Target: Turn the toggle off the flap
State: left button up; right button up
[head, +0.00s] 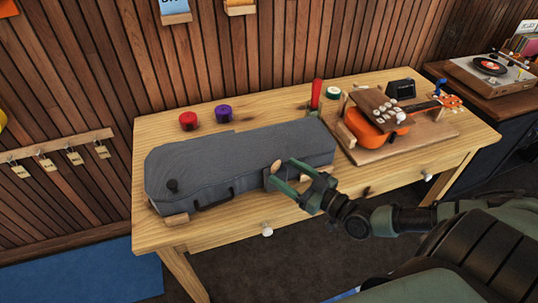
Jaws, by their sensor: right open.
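A closed grey instrument case (240,158) lies on the wooden table. A small tan wooden toggle (277,166) shows at the case's front edge, towards its right end. A grey flap (268,180) appears to hang below it on the case's front, partly hidden by my gripper. My right gripper (281,173) is open, with its green fingers reaching in from the right on either side of the toggle. I cannot tell whether the fingers touch it. My left gripper is out of view.
Red (188,120) and purple (223,112) round items sit behind the case. An orange ukulele (375,125) rests on a wooden stand at the right, near a red-handled tool (316,94).

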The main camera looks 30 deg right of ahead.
aim_at(268, 164)
jog(key=x, duration=0.7)
jog(key=shift+w+r, duration=0.25)
jog(key=shift+w, duration=0.05)
jog(key=c, duration=1.4)
